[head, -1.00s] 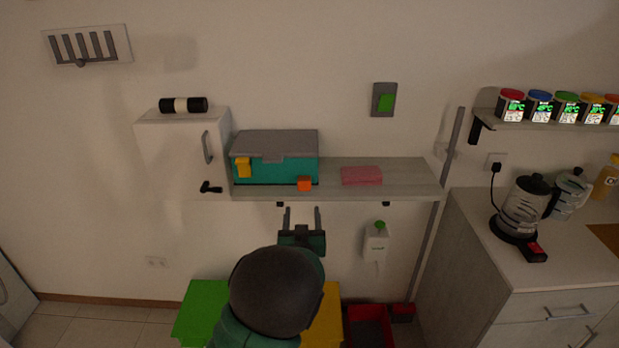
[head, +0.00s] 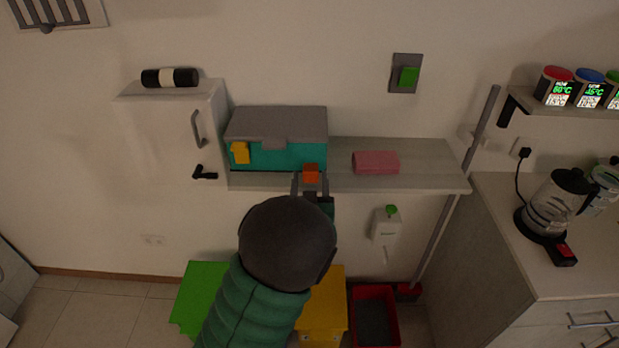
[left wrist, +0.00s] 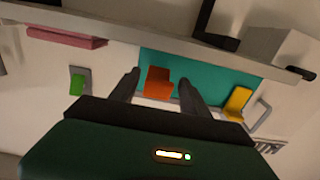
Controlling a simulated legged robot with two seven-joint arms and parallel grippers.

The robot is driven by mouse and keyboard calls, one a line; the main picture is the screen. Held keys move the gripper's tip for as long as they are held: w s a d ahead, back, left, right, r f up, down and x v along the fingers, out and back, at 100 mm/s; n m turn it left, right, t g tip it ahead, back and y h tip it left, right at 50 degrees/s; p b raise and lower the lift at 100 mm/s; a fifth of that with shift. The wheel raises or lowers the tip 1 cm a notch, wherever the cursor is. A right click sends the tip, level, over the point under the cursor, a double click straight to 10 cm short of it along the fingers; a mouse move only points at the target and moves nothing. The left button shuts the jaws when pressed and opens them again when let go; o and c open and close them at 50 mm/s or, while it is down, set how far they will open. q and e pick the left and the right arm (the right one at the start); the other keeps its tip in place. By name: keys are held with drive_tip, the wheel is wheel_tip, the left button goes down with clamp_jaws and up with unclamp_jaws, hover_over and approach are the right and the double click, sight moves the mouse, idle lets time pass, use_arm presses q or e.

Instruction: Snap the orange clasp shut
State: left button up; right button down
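The teal box (head: 290,156) with a grey lid (head: 290,120) sits on the shelf. The orange clasp (head: 311,174) hangs at the right of its front, angled out from the box. My right gripper is not in view.
A pink block (head: 376,162) lies on the shelf (head: 430,178) right of the box. A white cabinet (head: 165,135) with a handle stands left. A dispenser (head: 386,224) hangs below the shelf. Kettle (head: 556,205) and counter are at the right.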

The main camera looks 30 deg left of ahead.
use_arm(q)
drive_tip(key=shift+w+d, duration=0.15)
drive_tip(key=shift+d, duration=0.2)
drive_tip(key=c, duration=0.5)
drive_tip(key=shift+c, duration=1)
drive_tip(key=shift+a, duration=0.35)
clamp_jaws()
drive_tip(key=shift+d, duration=0.1)
